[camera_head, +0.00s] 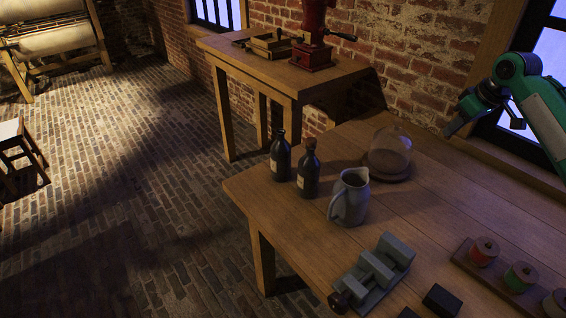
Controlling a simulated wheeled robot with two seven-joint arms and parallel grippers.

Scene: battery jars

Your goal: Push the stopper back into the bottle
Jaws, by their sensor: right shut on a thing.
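Two dark bottles with pale labels stand upright side by side near the left edge of the wooden table. The left bottle (281,160) has a dark neck, and I cannot make out a stopper in it. The right bottle (309,174) has a brownish stopper (311,143) at its top. My right gripper (453,124) is at the upper right, above the table's far side and well apart from both bottles. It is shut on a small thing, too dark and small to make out. My left gripper is not in view.
A grey jug (350,198) stands just right of the bottles, and a glass dome (391,152) stands behind it. A grey vise-like block (375,272) and a rack with coloured spools (484,251) are nearer. The table's middle right is clear.

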